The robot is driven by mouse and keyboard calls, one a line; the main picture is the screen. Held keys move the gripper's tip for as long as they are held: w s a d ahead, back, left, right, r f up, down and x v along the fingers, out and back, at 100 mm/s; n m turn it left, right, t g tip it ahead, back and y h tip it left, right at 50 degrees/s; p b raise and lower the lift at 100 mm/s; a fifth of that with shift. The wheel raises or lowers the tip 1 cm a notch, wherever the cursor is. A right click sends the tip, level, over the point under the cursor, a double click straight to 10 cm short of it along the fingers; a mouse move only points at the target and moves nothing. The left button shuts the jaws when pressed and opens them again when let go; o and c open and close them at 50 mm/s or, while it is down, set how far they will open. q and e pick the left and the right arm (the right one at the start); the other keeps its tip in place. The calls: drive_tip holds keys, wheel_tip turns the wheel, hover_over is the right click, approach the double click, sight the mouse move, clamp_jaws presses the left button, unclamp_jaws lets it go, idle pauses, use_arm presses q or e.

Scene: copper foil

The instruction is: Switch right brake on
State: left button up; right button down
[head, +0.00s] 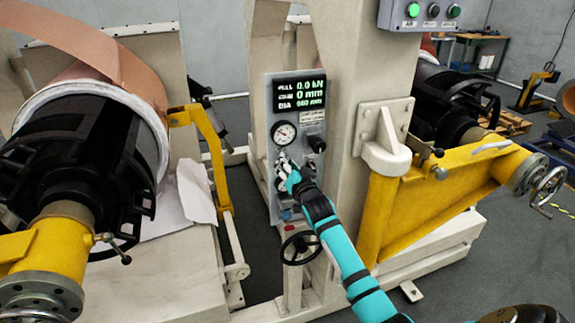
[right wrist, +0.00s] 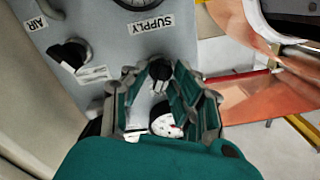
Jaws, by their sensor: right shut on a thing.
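The grey control panel (head: 312,190) stands upright on the cream machine frame in the head view. In the right wrist view, upside down, my right gripper (right wrist: 160,80) is shut on a small black knob (right wrist: 160,69), with one finger on each side. Labels beside these knobs are too small or hidden to read. My left gripper is not in view.
Another black knob (right wrist: 70,55) sits beside the "AIR" label, and a black knob (head: 317,144) shows right of the gauge. A handwheel (head: 300,247) is below the panel. Yellow arms (head: 440,190) and a copper foil roll (head: 95,50) flank the panel.

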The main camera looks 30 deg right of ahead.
drive_tip(key=n+p, duration=0.1)
drive_tip(key=n, duration=1)
drive_tip(key=shift+a, duration=0.1)
drive_tip(key=shift+n, duration=0.5)
drive_tip(key=c, duration=1.4)
unclamp_jaws()
